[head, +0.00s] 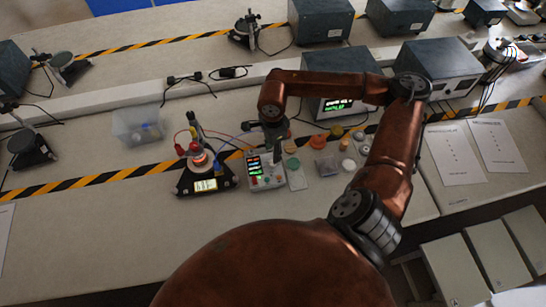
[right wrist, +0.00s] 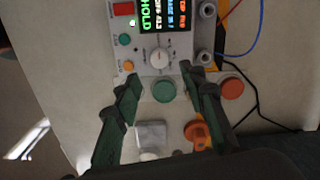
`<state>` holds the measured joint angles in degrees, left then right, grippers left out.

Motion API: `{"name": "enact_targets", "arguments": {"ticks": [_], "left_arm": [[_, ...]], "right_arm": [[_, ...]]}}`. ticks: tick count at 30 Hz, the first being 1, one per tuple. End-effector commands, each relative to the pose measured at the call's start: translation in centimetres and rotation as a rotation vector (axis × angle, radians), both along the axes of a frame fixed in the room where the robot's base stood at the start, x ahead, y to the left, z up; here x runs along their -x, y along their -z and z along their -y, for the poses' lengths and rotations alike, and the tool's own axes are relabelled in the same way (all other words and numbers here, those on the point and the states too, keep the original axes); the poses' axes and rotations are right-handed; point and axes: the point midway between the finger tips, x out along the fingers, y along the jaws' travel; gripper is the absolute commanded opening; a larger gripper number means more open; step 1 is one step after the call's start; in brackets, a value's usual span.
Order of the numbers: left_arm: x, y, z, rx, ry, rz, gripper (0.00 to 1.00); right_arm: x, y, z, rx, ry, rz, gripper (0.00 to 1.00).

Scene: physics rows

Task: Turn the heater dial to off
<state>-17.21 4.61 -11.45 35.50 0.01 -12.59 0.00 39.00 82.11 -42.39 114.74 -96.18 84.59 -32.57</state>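A white round dial (right wrist: 159,57) sits on the face of a light grey control box (right wrist: 178,63), below its lit screen (right wrist: 165,18), which shows green "HOLD" text. In the head view, the control box (head: 256,183) stands on the bench, partly under my right arm. My right gripper (right wrist: 160,77) has its dark green fingers spread apart on either side, just short of the dial, with nothing between the tips. In the head view the right gripper (head: 276,133) is over the box's back edge, and its fingertips are hard to make out. My left gripper is not in view.
A black stand with a lit display (head: 205,185) and wires is left of the box. A clear bin (head: 137,125) stands farther left. The bench front is clear at left.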

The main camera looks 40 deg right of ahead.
Motion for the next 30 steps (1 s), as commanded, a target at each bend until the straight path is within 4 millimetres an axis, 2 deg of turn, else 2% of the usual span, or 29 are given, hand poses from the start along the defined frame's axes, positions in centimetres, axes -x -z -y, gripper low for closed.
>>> {"name": "enact_targets", "arguments": {"ticks": [3,9,27,30], "left_arm": [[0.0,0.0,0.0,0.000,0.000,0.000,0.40],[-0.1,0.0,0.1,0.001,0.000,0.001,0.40],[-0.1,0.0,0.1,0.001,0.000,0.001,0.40],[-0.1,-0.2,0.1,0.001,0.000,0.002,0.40]], "right_arm": [[-0.1,-2.3,0.1,0.001,0.000,0.003,0.38],[0.0,-4.3,0.1,0.001,0.001,0.001,0.38],[0.0,-4.6,0.0,0.001,0.000,-0.001,0.38],[-0.4,-4.8,-0.2,-0.016,0.019,0.009,0.38]]}}
